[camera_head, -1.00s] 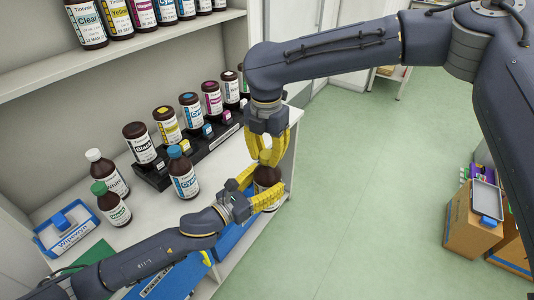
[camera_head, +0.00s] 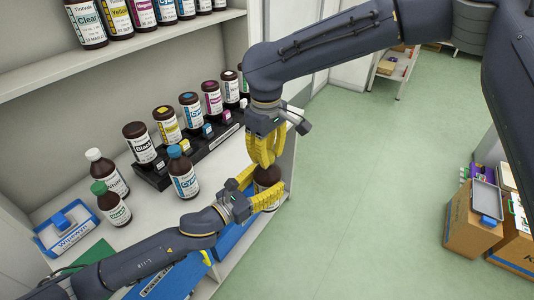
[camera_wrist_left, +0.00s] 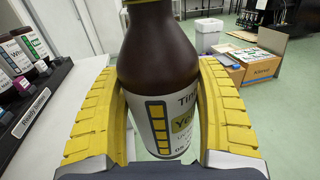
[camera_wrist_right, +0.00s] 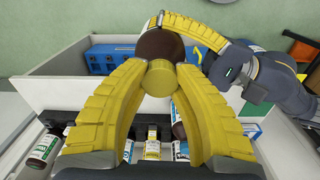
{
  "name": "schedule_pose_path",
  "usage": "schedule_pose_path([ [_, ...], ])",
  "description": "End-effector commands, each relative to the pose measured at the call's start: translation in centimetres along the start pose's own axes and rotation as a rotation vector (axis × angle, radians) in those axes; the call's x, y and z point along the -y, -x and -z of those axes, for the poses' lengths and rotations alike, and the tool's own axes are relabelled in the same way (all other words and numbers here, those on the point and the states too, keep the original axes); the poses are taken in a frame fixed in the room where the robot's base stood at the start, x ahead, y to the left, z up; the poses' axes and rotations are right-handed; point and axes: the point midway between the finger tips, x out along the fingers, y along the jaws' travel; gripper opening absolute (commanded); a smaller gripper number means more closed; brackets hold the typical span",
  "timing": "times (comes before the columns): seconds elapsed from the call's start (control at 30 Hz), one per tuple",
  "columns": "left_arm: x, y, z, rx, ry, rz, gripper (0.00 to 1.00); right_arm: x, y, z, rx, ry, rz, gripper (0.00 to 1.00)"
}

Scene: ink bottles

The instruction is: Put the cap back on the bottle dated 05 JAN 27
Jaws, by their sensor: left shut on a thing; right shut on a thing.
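A brown bottle with a yellow-marked label (camera_wrist_left: 150,65) stands upright in my left gripper (camera_head: 258,197), whose yellow fingers are shut on its sides. In the left wrist view its label reads "Ye…"; the date is too small and partly hidden by a finger, and the bottle's top is out of frame. My right gripper (camera_head: 266,160) points down from above the bottle and is shut on a yellow cap (camera_wrist_right: 159,78). In the right wrist view the cap lies over the brown bottle top (camera_wrist_right: 161,45). I cannot tell whether the cap is seated on the neck.
A black rack (camera_head: 155,178) with several labelled bottles runs along the shelf back. A blue-capped bottle (camera_head: 183,177), a green-capped bottle (camera_head: 112,206) and a white-capped bottle (camera_head: 106,173) stand in front or left. A Wipewyn box (camera_head: 67,229) sits at left.

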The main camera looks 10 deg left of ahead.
Motion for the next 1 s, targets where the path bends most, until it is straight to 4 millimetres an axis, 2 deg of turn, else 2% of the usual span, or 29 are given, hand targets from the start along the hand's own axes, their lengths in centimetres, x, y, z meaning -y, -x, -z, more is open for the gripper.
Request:
schedule_pose_path([
  [0.2,0.1,0.0,-0.2,0.004,-0.001,0.001,0.0,0.0,0.0,0.0,-0.001,-0.306,-0.001,0.0],
  [0.37,0.1,0.0,-0.2,0.004,-0.001,0.002,0.0,0.0,0.0,0.0,-0.001,-0.313,0.001,0.0],
  [0.4,0.1,0.0,-0.2,0.004,0.0,0.002,0.0,0.0,0.0,0.0,-0.001,-0.312,0.001,0.3],
  [0.6,0.0,0.0,-0.2,0.003,0.0,0.001,0.0,0.0,0.0,0.0,-0.001,-0.31,0.001,0.52],
  [0.87,0.0,0.0,-0.1,0.003,0.0,0.001,0.0,0.0,0.1,0.0,-0.001,-0.309,0.001,0.52],
  [1.0,0.0,0.0,-0.1,0.003,-0.001,0.001,0.0,-0.1,1.1,0.0,-0.002,-0.31,0.0,0.52],
])
